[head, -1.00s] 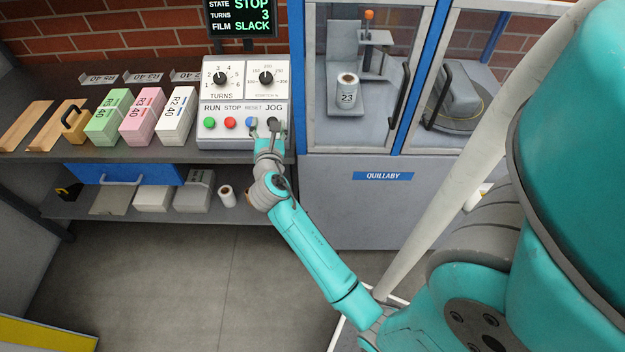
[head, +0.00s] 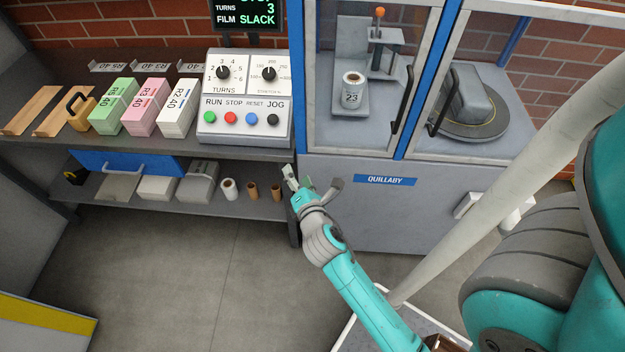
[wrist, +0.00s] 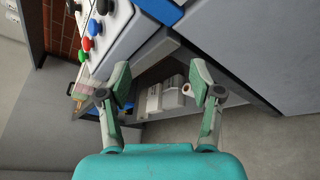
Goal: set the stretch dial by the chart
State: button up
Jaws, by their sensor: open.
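The control box (head: 246,134) stands on the bench. Its right-hand dial is the stretch dial (head: 269,74), a black knob on a white scale, left of the cabinet. The turns dial (head: 222,72) is beside it on the left. A screen (head: 246,14) above reads turns 3 and film slack. No stretch chart can be made out. My gripper (head: 301,183) is open and empty, below and in front of the box, apart from it. In the wrist view my gripper (wrist: 161,80) has its fingers spread, with the box's buttons (wrist: 92,27) at upper left.
Green bundle (head: 114,106), pink bundle (head: 148,107) and white bundle (head: 179,108) stand left of the box. A glazed cabinet (head: 350,187) labelled Quillaby is at right, with handles sticking out. The lower shelf (head: 150,205) holds rolls and boxes. The floor in front is clear.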

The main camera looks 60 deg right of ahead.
jog(key=shift+s+a+f+m, duration=0.15)
jog(key=shift+s, duration=0.3)
jog(key=shift+s+a+f+m, duration=0.1)
jog(key=shift+s+f+m, duration=0.05)
jog(key=shift+s, duration=0.25)
